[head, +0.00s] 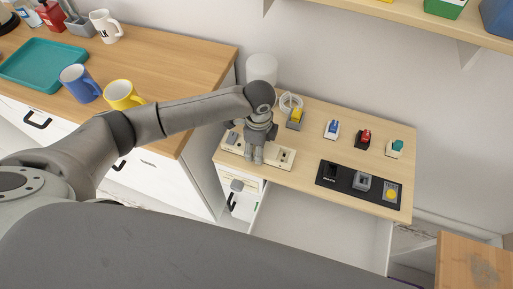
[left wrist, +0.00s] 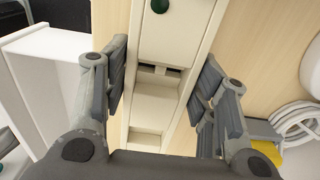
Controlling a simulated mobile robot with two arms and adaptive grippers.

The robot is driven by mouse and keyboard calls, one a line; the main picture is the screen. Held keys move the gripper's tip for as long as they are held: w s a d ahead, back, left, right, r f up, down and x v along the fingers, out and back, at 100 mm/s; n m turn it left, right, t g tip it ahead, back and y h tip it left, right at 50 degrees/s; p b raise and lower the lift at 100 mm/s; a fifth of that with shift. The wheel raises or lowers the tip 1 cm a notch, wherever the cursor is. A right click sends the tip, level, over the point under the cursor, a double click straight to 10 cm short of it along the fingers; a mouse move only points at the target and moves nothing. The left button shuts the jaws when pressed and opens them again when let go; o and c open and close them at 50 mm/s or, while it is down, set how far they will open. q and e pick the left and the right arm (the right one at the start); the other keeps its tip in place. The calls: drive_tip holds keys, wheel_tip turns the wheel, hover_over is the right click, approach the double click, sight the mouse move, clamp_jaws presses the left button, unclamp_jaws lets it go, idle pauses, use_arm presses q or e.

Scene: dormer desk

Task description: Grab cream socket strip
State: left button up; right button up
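The cream socket strip (head: 284,158) lies on the left part of the small wooden desk in the head view. It is long and flat, and my gripper covers its middle. My left gripper (head: 258,161) points down over it. In the left wrist view the strip (left wrist: 158,110) runs between the two fingers of my left gripper (left wrist: 162,75), with a green round spot near the top. The fingers are apart, one close along each side of the strip; I cannot tell whether they touch it. My right gripper is not in view.
A black strip (head: 340,177) with blocks lies on the desk's right. Small blue, red and teal switches (head: 365,137) stand behind it. A white cable coil (head: 290,103) and white cylinder (head: 261,68) are behind my gripper. An open drawer (head: 310,215) is in front.

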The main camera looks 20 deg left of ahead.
use_arm(q)
drive_tip(key=c, duration=0.7)
drive_tip(key=shift+r, duration=0.1)
